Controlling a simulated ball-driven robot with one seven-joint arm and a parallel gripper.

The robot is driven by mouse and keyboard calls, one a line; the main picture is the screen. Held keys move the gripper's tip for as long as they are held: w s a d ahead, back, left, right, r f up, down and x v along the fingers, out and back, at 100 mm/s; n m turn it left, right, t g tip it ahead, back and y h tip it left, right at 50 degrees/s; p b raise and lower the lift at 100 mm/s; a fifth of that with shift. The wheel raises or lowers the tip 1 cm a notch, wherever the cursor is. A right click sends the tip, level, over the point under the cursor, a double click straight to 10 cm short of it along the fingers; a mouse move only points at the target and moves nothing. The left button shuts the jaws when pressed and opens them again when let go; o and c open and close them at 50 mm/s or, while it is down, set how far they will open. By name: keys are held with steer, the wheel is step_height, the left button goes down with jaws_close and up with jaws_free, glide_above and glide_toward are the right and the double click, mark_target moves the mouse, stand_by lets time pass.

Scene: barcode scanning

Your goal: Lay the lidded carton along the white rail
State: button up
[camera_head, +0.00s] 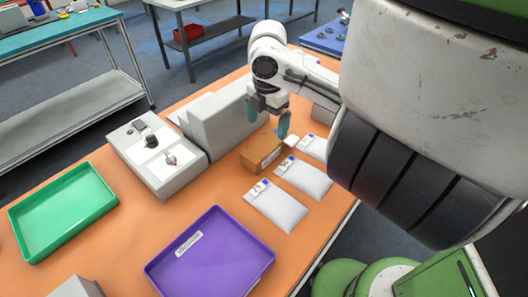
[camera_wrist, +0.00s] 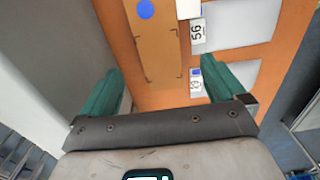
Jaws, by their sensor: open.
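The carton (camera_head: 262,153) is a brown box on the orange table, beside the large pale grey block. In the wrist view the carton (camera_wrist: 158,45) shows a blue dot and dark corner marks. My gripper (camera_head: 268,127) is open and empty above the carton, its two teal fingers apart. In the wrist view the carton's near end lies between the fingers of my gripper (camera_wrist: 160,80), with visible space on both sides; I cannot tell the height gap. I cannot clearly pick out a white rail in either view.
The pale grey block (camera_head: 222,118) stands close left of the carton. White pouches (camera_head: 276,206) with labels lie to its right. A low white stand (camera_head: 158,158) holds small devices. A purple tray (camera_head: 209,255) and a green tray (camera_head: 64,212) lie nearer. Orange table between them is bare.

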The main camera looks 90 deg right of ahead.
mark_target(267, 142)
steer(key=shift+d+f, duration=0.2)
steer(key=shift+f, duration=3.15)
steer(key=c, duration=1.2)
steer(key=shift+c, duration=0.2)
steer(key=shift+r, duration=0.2)
